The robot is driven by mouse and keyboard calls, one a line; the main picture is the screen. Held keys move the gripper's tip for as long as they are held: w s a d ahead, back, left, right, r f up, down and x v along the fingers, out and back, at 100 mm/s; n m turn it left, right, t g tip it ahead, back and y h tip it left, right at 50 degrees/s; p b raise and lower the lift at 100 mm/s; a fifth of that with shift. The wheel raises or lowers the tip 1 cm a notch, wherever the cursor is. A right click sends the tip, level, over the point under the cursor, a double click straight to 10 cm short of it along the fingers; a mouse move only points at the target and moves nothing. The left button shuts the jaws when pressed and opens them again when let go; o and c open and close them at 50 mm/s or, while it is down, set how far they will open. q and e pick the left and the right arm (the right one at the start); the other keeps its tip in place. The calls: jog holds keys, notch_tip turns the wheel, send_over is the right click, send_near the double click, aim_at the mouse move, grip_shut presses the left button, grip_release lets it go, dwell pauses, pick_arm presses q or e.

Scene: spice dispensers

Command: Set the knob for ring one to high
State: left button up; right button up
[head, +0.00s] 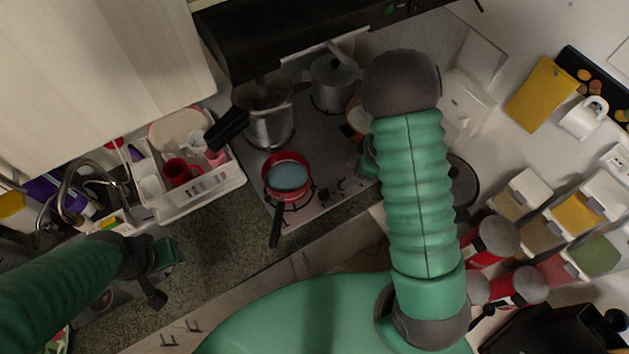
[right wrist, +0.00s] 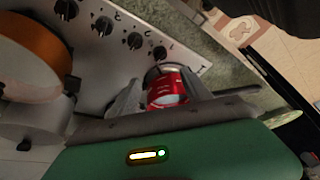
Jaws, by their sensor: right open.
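Dark round knobs stand in a row on the steel stove panel in the right wrist view, with small numbers beside them. The knob nearest my gripper, seemingly marked 1 (right wrist: 160,53), is just beyond the fingertips. My right gripper (right wrist: 163,84) is open, its grey fingers on either side of a red can (right wrist: 166,92); whether they touch it I cannot tell. In the head view the knobs (head: 325,194) line the stove's front edge; my right arm hides most of its gripper (head: 368,162). My left gripper (head: 160,275) is over the left counter, jaws unclear.
The stove (head: 330,150) holds a red pan (head: 287,175), a steel pot (head: 268,125) and a lidded pot (head: 332,80). A white dish rack (head: 195,205) stands left. Spice dispensers (head: 575,212) are at the right. An orange-sided round vessel (right wrist: 35,45) is near the knobs.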

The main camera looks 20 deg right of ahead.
aim_at(326, 193)
jog(key=p+x, duration=0.1)
jog(key=x, duration=1.5)
jog(key=shift+a+f, duration=0.1)
jog(key=shift+f, duration=0.3)
jog(key=shift+w, duration=0.1)
grip_shut()
